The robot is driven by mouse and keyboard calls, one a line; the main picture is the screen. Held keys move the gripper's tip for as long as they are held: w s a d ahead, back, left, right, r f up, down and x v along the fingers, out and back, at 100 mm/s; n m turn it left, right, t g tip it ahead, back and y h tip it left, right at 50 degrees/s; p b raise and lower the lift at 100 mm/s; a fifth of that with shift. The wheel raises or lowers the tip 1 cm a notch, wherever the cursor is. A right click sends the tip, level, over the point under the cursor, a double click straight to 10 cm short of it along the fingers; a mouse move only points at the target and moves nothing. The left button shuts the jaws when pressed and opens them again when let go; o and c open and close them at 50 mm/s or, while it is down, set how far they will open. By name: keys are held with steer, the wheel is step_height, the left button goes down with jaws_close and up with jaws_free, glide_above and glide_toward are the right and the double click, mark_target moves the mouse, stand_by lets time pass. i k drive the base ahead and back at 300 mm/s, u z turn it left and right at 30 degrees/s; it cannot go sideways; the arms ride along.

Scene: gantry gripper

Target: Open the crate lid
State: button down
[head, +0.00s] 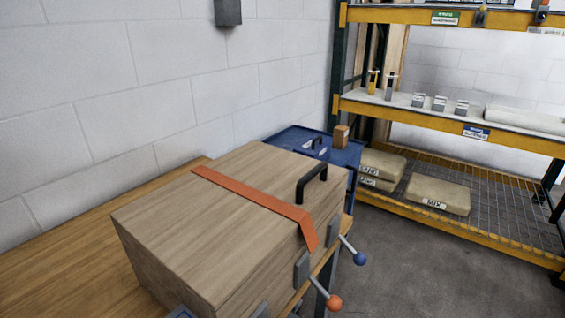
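The wooden crate stands on a wooden bench, and its lid (190,216) lies flat and closed on top. A black handle (311,183) is fixed on the lid near its right edge. An orange strap (250,192) runs across the lid and folds down over the front side (238,292). On that side, a lever with an orange knob (334,303) and a lever with a blue knob (360,258) stick out from grey plates. I cannot tell whether these or the strap hold the lid. My gripper is not in view.
The bench top (75,243) is bare left of the crate, with a block wall (110,105) behind. A blue container (345,154) with a small cardboard box (341,136) stands behind the crate. A yellow shelf rack (450,118) holds sacks (438,193) at right. The floor between is clear.

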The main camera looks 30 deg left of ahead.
mark_target(217, 235)
steer(key=i, duration=1.15)
steer(key=u, duration=2.65)
steer(key=k, duration=0.9)
steer(key=u, duration=0.1)
steer(key=i, duration=0.4)
steer(key=u, duration=0.1)
